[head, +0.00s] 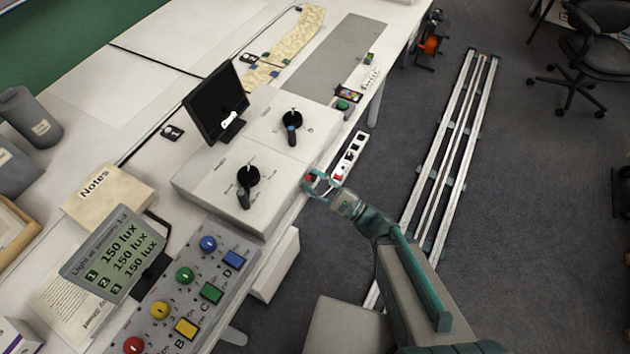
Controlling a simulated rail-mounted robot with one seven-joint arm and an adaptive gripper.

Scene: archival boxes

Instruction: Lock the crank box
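Two pale grey boxes stand side by side on the white table. The nearer box (212,192) has a black round hub with a dark crank handle (244,198) pointing toward the front. My gripper (313,184) is near the right edge of the nearer box, apart from both cranks. Its teal fingers look spread, with a small red spot showing by the fingertips. It holds no crank.
A dark monitor (215,100) stands behind the boxes. A panel with coloured knobs and buttons (190,285) and a lux display (115,255) are nearer. A white power strip (350,153) lies along the table edge. Floor rails (440,170) run at right.

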